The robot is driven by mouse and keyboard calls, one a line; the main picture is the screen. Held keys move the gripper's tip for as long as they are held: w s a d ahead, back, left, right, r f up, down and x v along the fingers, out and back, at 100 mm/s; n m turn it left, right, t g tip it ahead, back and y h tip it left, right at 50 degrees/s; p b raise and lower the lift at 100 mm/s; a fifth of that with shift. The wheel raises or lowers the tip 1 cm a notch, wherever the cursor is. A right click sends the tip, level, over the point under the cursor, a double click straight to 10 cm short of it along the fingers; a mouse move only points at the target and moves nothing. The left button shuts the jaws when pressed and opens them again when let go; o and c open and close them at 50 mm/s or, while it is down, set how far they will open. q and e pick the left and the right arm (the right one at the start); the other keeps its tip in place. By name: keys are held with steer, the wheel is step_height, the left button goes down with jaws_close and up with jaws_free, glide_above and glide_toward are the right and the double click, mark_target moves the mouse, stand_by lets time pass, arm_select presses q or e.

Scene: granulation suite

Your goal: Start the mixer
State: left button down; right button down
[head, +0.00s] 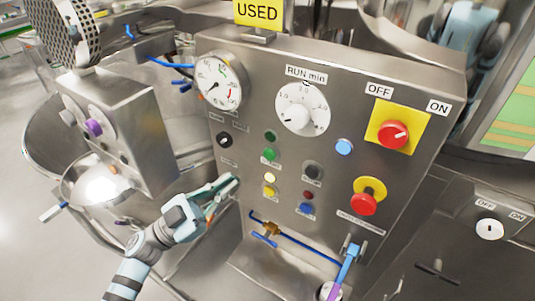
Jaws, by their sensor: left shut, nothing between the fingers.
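The steel control panel (250,60) fills the middle of the head view. It carries a green button (270,154) below a dark green lamp (270,136), a lit-looking yellow lamp (270,178) and a yellow button (269,192). A red rotary switch (391,135) on a yellow plate sits under OFF and ON labels, its white mark pointing right. A red mushroom button (364,205) is below it, and a white RUN min dial (303,108) is at top centre. My left gripper (234,181) is shut and empty, left of the yellow lamp; contact with the panel is unclear.
A round gauge (217,85) and a black knob (224,139) are at the panel's left. Blue tubing (300,244) runs along its lower edge. A steel box with a purple knob (93,127) stands at left. A USED sign (257,12) is above.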

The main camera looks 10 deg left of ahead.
mark_target(270, 154)
arm_select(q)
steer(key=shift+s+d+g+h, duration=0.5)
steer(key=shift+s+g+h, duration=0.3)
steer(key=shift+g, duration=0.1)
steer(key=shift+w, duration=0.15)
steer(key=w+d+b, duration=0.3)
steer(key=w, duration=0.5)
steer(key=shift+d, duration=0.15)
stand_by(0.7)
steer(key=shift+w+d, duration=0.1)
steer(key=shift+w, duration=0.25)
